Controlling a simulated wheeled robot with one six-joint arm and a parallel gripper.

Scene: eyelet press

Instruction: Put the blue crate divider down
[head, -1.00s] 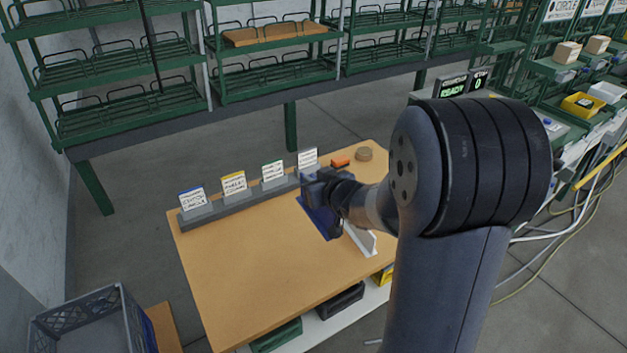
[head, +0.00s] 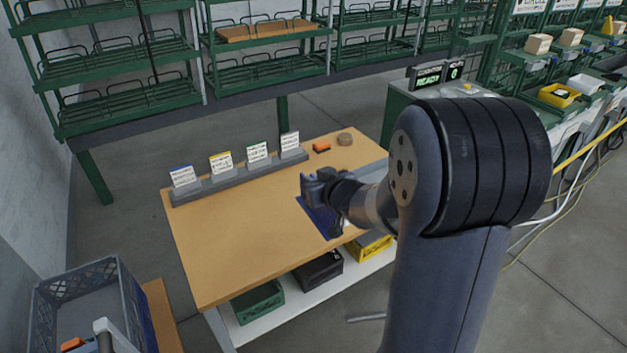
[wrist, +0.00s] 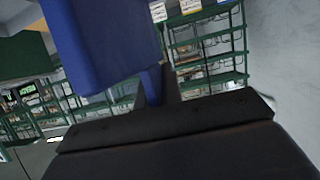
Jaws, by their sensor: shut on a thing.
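The blue crate divider (head: 319,219) is a dark blue flat panel in my gripper (head: 323,187), over the right part of the wooden table. My gripper is shut on it. In the wrist view the divider (wrist: 105,42) fills the upper left, with a narrow blue part running down between the dark jaws (wrist: 152,92). I cannot tell whether its lower edge touches the tabletop. My forearm hides part of the table's right side.
The tabletop (head: 235,230) is clear at left and front. A grey card rack (head: 238,178) lines its back edge, with an orange block (head: 322,147) and a round tan disc (head: 345,139) beyond. A grey crate (head: 128,300) stands at lower left. Green shelving (head: 120,105) stands behind.

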